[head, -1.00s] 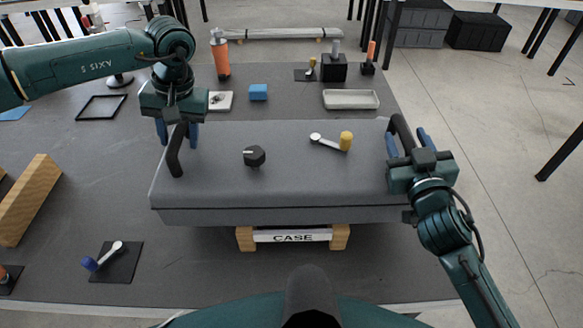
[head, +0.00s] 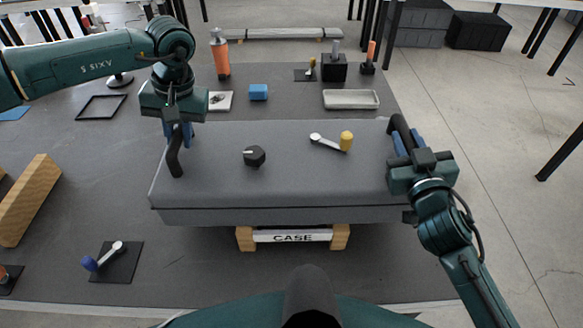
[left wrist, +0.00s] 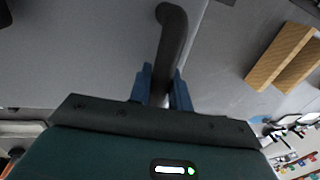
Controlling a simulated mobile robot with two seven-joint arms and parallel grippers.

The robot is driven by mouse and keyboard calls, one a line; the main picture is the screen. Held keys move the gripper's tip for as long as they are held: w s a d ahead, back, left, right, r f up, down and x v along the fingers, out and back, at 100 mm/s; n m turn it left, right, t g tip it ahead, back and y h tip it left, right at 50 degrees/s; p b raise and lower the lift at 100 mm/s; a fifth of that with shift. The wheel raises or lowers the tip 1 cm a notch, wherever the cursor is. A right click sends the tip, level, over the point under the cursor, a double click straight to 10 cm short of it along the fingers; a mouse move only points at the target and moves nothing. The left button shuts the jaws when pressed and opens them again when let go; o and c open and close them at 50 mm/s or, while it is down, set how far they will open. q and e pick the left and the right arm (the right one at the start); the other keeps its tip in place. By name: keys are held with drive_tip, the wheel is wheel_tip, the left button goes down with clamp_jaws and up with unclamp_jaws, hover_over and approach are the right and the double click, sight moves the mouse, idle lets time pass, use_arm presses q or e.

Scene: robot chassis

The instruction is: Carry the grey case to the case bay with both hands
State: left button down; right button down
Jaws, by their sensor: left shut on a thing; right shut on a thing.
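The grey case (head: 280,190) is a wide flat box in the middle of the head view, with a black handle at each end. My left gripper (head: 178,140) is shut on the left handle (head: 174,160). The left wrist view shows the blue fingers (left wrist: 163,88) on both sides of that handle. My right gripper (head: 404,145) is shut on the right handle (head: 401,130). The case bay (head: 292,236), two wooden blocks with a white plate reading CASE, shows at the case's front edge. The case hides the rest of it.
A black knob (head: 254,156) and a lever with a yellow knob (head: 335,142) are on the case top. A blue-knobbed lever (head: 103,256) is front left, a wooden block (head: 28,200) far left.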

idle(0.8)
use_arm(q)
drive_tip(key=shift+w+r, duration=0.2)
drive_tip(key=shift+r, duration=0.15)
use_arm(e)
drive_tip(key=shift+w+r, duration=0.1)
drive_tip(key=shift+r, duration=0.35)
